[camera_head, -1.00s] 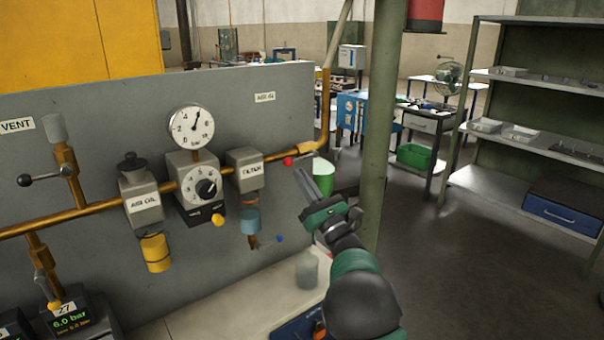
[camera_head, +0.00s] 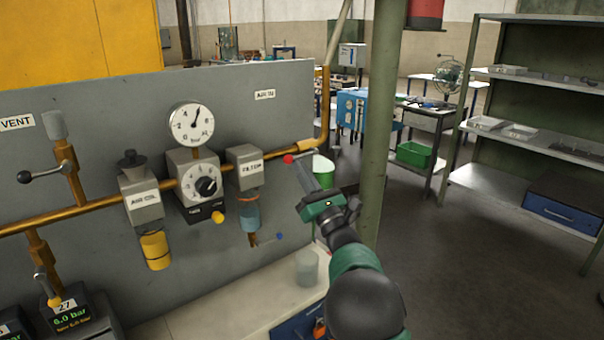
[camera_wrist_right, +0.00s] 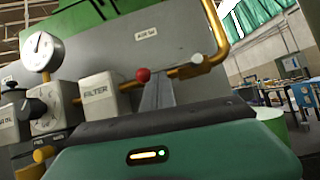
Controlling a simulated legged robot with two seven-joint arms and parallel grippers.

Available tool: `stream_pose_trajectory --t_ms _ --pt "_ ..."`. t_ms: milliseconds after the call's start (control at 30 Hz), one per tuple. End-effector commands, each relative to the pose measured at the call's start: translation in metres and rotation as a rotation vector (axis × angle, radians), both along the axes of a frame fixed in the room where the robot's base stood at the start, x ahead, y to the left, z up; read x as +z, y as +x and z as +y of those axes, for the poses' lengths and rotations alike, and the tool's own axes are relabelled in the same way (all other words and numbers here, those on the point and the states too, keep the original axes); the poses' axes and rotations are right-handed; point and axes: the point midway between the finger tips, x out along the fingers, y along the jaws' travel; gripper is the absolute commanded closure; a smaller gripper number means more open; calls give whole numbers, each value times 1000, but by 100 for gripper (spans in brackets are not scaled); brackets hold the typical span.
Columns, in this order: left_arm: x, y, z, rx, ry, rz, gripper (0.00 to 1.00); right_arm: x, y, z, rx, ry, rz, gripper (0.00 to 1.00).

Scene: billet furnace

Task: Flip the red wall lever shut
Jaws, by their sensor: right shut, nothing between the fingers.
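The red lever knob (camera_head: 288,159) sits on the copper pipe at the right end of the grey panel, beside the filter. It also shows in the right wrist view (camera_wrist_right: 143,75), just beyond my shut fingers. My right gripper (camera_head: 299,168) is shut and empty, with its fingertips close to the red knob. I cannot tell whether they touch it. The lever's handle and pivot are mostly hidden behind the fingers. My left gripper is out of view.
The filter unit (camera_head: 246,168), the regulator with its dial (camera_head: 205,187) and the pressure gauge (camera_head: 191,124) are left of my gripper. A green post (camera_head: 381,110) stands right of the panel.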

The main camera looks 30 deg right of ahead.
Motion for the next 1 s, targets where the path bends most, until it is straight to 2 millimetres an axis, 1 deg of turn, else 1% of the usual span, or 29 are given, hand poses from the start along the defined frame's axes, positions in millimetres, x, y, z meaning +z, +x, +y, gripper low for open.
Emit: stream_pose_trajectory --t_ms 367,567,767,1000 --pt "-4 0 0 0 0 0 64 5 0 2 0 71 4 100" --pt "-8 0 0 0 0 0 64 10 -1 4 1 160 11 100" --pt "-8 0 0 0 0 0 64 23 -1 6 3 321 23 100" --pt "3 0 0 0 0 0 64 41 0 5 3 551 42 100"
